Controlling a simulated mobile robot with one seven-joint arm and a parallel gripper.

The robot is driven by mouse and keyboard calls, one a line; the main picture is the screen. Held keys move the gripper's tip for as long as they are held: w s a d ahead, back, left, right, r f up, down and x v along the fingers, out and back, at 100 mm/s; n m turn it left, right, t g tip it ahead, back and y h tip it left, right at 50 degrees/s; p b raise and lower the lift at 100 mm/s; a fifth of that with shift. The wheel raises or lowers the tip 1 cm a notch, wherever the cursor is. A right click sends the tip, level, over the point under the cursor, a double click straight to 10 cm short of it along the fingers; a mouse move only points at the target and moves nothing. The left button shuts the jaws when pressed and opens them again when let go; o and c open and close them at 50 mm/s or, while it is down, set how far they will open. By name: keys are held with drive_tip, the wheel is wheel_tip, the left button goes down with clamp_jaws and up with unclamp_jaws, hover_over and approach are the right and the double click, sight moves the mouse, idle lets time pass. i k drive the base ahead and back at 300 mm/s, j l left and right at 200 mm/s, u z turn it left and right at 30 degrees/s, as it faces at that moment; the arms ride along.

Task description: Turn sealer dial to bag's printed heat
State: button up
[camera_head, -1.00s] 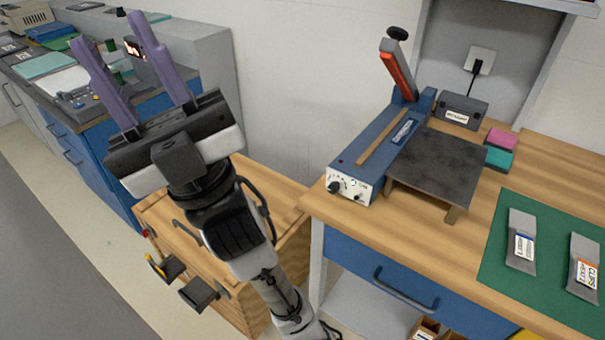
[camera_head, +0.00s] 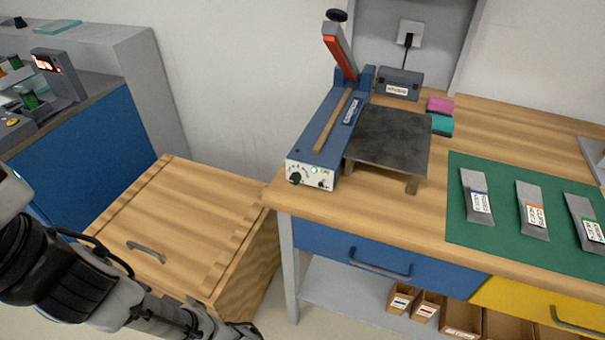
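The blue bag sealer (camera_head: 330,138) stands on the wooden bench with its red-edged lever arm (camera_head: 340,52) raised. Its white front panel carries a black dial (camera_head: 295,178) at the left, a lit green light and a smaller knob at the right. The dial's marks are too small to read. Three grey bags (camera_head: 477,190), (camera_head: 532,208), (camera_head: 581,216) with printed labels lie on the green mat (camera_head: 462,236); their print is too small to read. My arm is at the lower left, well away from the sealer. My gripper is outside the view.
A dark raised plate (camera_head: 390,138) stands right of the sealer. Behind are a grey box (camera_head: 398,84), a pink block (camera_head: 440,104) and a teal block (camera_head: 441,124). A closed wooden cart (camera_head: 190,205) stands left of the bench. Small labelled boxes (camera_head: 427,305) sit on the lower shelf.

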sight(295, 179)
drive_tip(key=k+j+u, duration=0.15)
drive_tip(key=u, duration=0.35)
drive_tip(key=k+j+u, duration=0.2)
drive_tip(key=u, duration=0.3)
drive_tip(key=j, duration=0.1)
